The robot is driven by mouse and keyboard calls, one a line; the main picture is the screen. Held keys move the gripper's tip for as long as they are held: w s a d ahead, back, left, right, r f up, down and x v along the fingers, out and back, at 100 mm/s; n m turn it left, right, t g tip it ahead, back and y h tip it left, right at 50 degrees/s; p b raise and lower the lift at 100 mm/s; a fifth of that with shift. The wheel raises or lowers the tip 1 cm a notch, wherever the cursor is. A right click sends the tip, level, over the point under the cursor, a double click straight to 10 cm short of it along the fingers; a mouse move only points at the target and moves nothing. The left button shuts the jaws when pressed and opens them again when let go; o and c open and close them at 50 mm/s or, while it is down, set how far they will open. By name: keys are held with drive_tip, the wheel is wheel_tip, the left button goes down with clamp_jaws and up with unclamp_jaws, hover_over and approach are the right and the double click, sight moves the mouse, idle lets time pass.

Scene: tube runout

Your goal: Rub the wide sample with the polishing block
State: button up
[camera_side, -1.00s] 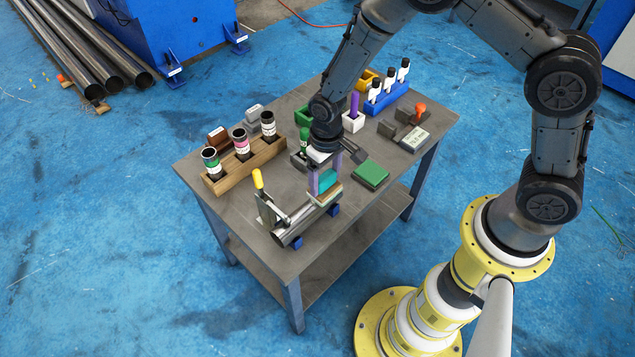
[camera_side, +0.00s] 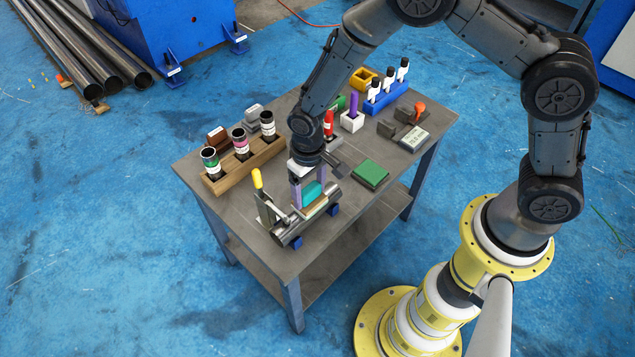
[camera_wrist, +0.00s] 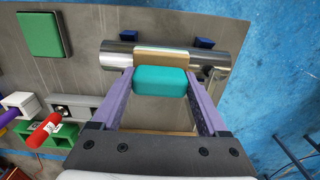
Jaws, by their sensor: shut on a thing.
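My gripper (camera_side: 307,190) is shut on a teal block (camera_side: 312,191), which appears to be the polishing block. In the wrist view, the teal block (camera_wrist: 160,82) sits between my two purple fingers (camera_wrist: 160,90). A tan piece (camera_wrist: 160,59) lies just beyond it across the tube; whether it belongs to the block is unclear. A shiny metal tube (camera_side: 287,234), apparently the wide sample, lies on blue supports (camera_side: 333,210). The tube also shows in the wrist view (camera_wrist: 118,55). The block is at the tube; exact contact is unclear.
A yellow-handled clamp (camera_side: 258,181) stands by the tube's left end. A green pad (camera_side: 370,173) lies to the right. A wooden rack (camera_side: 245,165) holds labelled tubes behind left. A red-topped item (camera_side: 329,123) stands behind my gripper. The table's front is clear.

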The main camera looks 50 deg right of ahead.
drive_tip(key=shift+r, duration=4.05)
drive_tip(key=shift+d, duration=0.1)
